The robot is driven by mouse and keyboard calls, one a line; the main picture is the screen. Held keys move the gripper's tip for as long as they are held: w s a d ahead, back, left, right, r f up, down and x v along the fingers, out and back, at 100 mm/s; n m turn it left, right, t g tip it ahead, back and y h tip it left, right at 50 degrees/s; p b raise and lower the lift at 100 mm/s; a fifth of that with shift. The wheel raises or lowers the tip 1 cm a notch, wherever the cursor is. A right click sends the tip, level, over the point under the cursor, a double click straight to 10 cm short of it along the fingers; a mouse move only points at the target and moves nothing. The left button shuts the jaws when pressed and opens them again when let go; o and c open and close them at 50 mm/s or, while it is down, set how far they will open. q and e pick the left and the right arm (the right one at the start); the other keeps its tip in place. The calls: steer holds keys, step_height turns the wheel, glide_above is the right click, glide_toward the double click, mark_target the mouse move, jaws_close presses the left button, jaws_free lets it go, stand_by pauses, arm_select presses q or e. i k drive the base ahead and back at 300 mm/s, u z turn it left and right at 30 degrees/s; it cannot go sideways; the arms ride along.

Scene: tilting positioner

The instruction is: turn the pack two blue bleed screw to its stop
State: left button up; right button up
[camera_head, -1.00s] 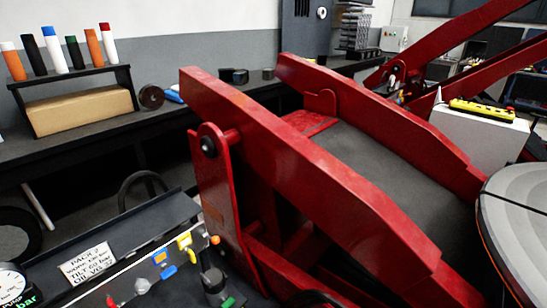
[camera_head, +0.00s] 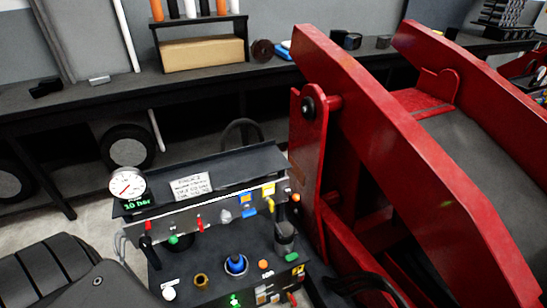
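The pack's control panel (camera_head: 205,212) stands at the lower middle with a white label (camera_head: 191,186), whose text is too blurred to read surely. A gauge (camera_head: 127,185) with a green "10 bar" readout is at its left end. A blue round knob (camera_head: 236,264) sits on the top of the lower block. Another blue part (camera_head: 248,211) is on the upright face, beside a yellow one (camera_head: 268,189). I cannot tell for sure which blue part is the bleed screw.
The red positioner arms (camera_head: 385,110) rise close to the panel's right. A dark bench (camera_head: 130,100) with a rack (camera_head: 200,20) and a cardboard box (camera_head: 203,54) runs behind. A black hose (camera_head: 365,280) lies right of the block. A red-handled valve (camera_head: 200,222) stands on the panel.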

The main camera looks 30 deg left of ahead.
mark_target(248, 212)
steer(key=u, duration=0.25)
steer(key=i, duration=0.35)
steer(key=u, duration=1.75)
steer(key=i, duration=0.3)
steer(key=z, duration=0.65)
